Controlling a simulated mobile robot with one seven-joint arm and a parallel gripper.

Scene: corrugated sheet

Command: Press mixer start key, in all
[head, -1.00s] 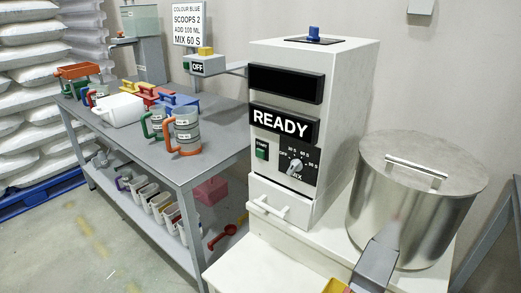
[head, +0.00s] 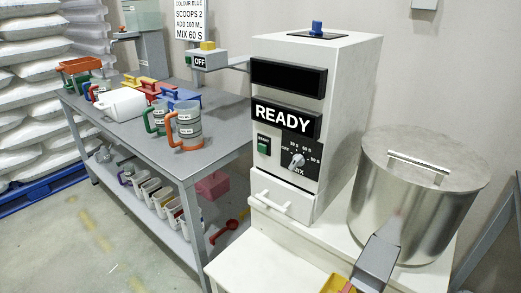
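The mixer (head: 340,120) is a pale upright cabinet on a white stand, right of centre in the head view. Its lower display (head: 285,118) reads READY and its upper display (head: 287,77) is dark. The green start key (head: 263,144), labelled START, is at the lower left of the front. Beside it is the MIX dial (head: 297,161) with several time marks; its exact setting is too small to tell. Nothing covers the key. My gripper is not in view.
A wall sign (head: 188,15) reads MIX 60 S. Floor is clear at lower left.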

